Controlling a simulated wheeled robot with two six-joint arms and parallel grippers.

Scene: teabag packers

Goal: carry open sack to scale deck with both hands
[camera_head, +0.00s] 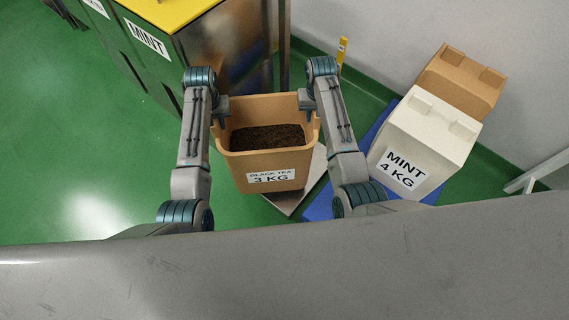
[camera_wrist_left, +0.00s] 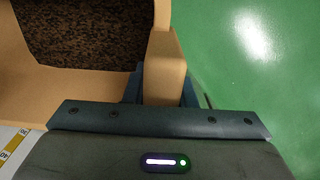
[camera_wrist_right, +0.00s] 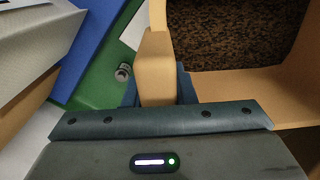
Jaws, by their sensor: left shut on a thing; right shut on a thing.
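The open brown sack (camera_head: 270,182), labelled BLACK TEA 3 KG, is upright with dark loose tea (camera_head: 267,138) inside. My left gripper (camera_head: 219,115) is shut on the tab at its left side, and the tab also shows in the left wrist view (camera_wrist_left: 164,68). My right gripper (camera_head: 307,106) is shut on the tab at its right side, seen in the right wrist view (camera_wrist_right: 156,68).
A green MINT bin (camera_head: 148,58) with a yellow top (camera_head: 172,10) stands at the back left. Green floor (camera_head: 75,150) is clear at the left.

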